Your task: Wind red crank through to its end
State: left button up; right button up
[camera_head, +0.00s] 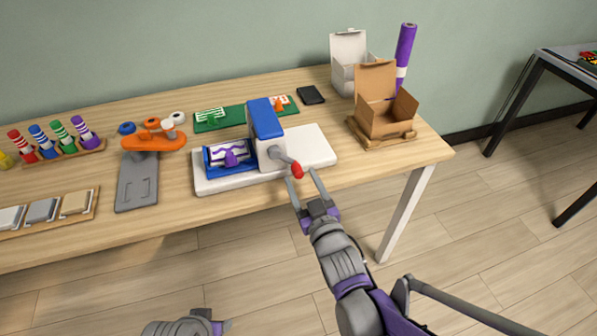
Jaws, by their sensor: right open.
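The red crank handle (297,170) sticks out from the front right of a white and blue machine (266,130) on the wooden table.
An open cardboard box (385,117) stands on a wooden board to the right, with a white box (348,75) and a purple roll (405,50) behind it. A black phone (311,95) lies at the back.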

aim_at(300, 175)
jog(key=shift+x, duration=1.9)
grip_shut()
jog(key=shift+r, duration=0.1)
